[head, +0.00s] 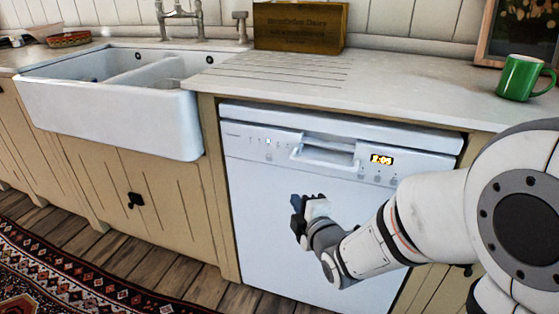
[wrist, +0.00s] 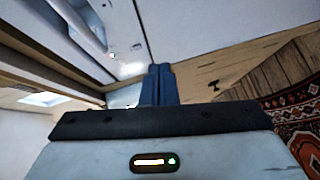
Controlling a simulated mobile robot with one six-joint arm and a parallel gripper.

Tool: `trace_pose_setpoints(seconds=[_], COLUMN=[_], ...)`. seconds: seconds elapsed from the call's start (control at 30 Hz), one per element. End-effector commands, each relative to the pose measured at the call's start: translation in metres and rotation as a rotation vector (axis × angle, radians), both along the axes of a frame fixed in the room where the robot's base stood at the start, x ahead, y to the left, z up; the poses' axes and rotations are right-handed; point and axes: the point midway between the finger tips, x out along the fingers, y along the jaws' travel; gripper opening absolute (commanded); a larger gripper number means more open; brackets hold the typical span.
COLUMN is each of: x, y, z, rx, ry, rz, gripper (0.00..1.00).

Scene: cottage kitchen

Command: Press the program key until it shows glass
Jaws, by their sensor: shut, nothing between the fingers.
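The white dishwasher (head: 290,240) stands shut under the worktop. Its control panel (head: 236,140) has small keys and marks left of the handle recess (head: 325,153), with a small light among them. An orange display (head: 381,160) is lit to the right; its digits look like a time. The labels are too small to read, so I cannot tell which program is lit. My gripper (head: 297,207) is shut and empty, in front of the door and below the panel, apart from the keys. In the wrist view my gripper (wrist: 159,72) shows its blue fingers together, with the panel (wrist: 85,35) at upper left.
A white double sink (head: 110,100) is left of the dishwasher. A wooden crate (head: 300,27) and a green mug (head: 524,78) stand on the worktop (head: 420,90). A patterned rug (head: 70,270) lies on the floor at left. The space before the panel looks clear.

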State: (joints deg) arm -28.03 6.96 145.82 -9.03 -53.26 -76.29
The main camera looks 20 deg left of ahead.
Motion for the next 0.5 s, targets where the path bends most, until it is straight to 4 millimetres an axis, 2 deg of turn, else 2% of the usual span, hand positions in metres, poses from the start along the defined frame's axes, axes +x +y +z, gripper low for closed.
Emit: trace_pose_setpoints(seconds=[0.03, 0.1, 0.2, 0.5], x=[-0.004, -0.009, -0.014, -0.016], y=[0.011, 0.022, 0.03, 0.032], z=[0.005, 0.012, 0.018, 0.021], rx=[-0.011, -0.02, -0.024, -0.026], ry=[-0.062, -0.14, -0.209, -0.239], rz=[0.038, 0.073, 0.101, 0.109], gripper=[0.0, 0.0, 0.0, 0.0])
